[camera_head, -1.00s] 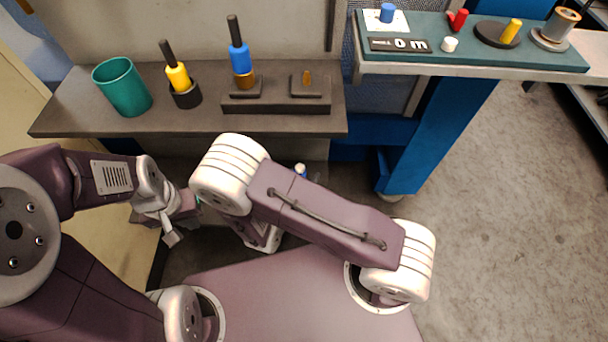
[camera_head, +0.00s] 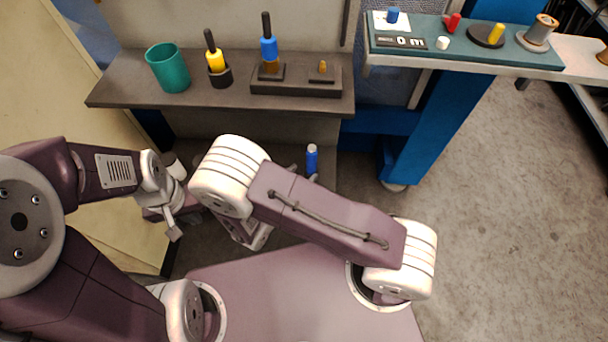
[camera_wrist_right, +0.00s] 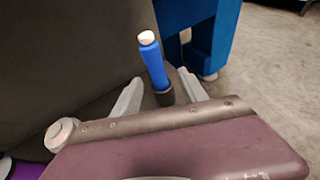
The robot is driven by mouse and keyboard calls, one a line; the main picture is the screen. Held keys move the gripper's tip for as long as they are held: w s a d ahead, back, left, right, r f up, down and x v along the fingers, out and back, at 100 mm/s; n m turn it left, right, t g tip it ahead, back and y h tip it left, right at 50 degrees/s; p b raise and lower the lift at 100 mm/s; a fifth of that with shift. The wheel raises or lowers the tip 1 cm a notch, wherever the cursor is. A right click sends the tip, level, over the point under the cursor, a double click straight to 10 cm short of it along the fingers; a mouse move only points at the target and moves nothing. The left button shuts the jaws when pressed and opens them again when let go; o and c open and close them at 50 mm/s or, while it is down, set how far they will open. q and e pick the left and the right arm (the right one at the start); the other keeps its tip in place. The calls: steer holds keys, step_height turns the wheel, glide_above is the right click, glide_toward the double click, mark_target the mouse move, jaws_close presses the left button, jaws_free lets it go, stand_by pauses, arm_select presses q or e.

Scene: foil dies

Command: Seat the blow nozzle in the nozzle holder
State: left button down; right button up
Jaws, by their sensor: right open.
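A blue cylinder with a pale tip (camera_head: 312,160) stands low beside the dark bench. It is probably the blow nozzle, but I cannot be sure. In the right wrist view the blue cylinder (camera_wrist_right: 154,66) stands tilted in the picture, its lower end in a dark sleeve or cup (camera_wrist_right: 166,98), possibly the nozzle holder. My right gripper (camera_wrist_right: 160,80) is open, its fingers on either side of the cylinder in the picture; contact is not clear.
The bench (camera_head: 120,93) bears a teal cup (camera_head: 168,70), a yellow-handled tool (camera_head: 215,60) in a black cup, and a blue-handled tool (camera_head: 269,50) on a dark block (camera_head: 297,88). A teal-topped table (camera_head: 465,56) with small items stands right. Floor at right is clear.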

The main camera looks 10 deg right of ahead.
steer(key=s+d+r+m+g+y, duration=0.2)
steer(key=s+d+r+m+g, duration=0.2)
steer(key=s+d+m+g, duration=0.9)
steer(key=w+a+r+m+t+y, duration=0.4)
steer(key=m+y, duration=0.3)
steer(key=m, duration=0.7)
steer(key=shift+a+r+m, duration=0.15)
steer(key=shift+a+m, duration=0.25)
steer(key=shift+a, duration=0.2)
steer(key=shift+r, duration=0.1)
step_height(320, 180, up, 29)
steer(key=p, duration=2.9)
